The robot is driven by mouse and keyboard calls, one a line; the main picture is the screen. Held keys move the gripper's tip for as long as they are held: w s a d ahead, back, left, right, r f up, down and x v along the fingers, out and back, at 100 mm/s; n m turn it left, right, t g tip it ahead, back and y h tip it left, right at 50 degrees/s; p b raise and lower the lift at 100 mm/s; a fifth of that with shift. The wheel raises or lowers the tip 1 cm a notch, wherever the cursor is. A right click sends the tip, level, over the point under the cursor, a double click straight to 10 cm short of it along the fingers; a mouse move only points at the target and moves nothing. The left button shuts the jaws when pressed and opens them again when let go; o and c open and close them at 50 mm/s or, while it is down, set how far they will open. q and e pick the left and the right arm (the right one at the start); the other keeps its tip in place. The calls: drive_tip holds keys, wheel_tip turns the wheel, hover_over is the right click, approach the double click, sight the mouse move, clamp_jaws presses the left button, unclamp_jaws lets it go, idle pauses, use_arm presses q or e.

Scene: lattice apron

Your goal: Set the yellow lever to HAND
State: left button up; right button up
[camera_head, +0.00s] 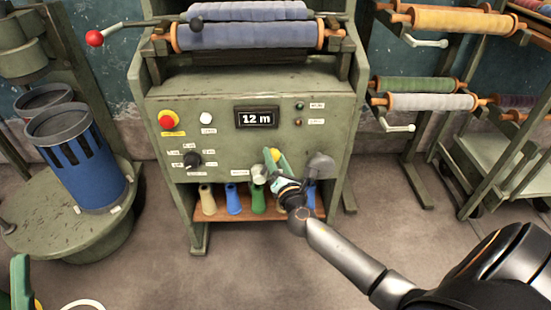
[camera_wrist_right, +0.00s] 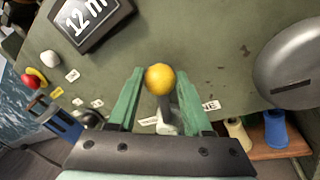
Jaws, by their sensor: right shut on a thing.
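The yellow lever's round knob (camera_head: 275,154) is on the lower right of the green machine's front panel (camera_head: 225,110). My right gripper (camera_head: 277,165) reaches it from the lower right. In the right wrist view the yellow knob (camera_wrist_right: 160,79) sits between the two green fingers (camera_wrist_right: 162,100), which are shut on the lever. Its grey stem (camera_wrist_right: 168,115) runs down between them. Small white labels lie near the lever; one ends in "NE" (camera_wrist_right: 211,105), and HAND cannot be read. A green piece that looks like my left gripper (camera_head: 20,280) is cut off at the lower left.
The display (camera_head: 257,118) reads 12 m. A grey dome (camera_head: 320,165) sits close to the right of the lever. A black selector knob (camera_head: 192,160) and red button (camera_head: 169,120) are to the left. Thread cones (camera_head: 233,199) stand on a shelf (camera_head: 221,216) below.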

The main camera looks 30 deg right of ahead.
clamp_jaws()
idle(0.8)
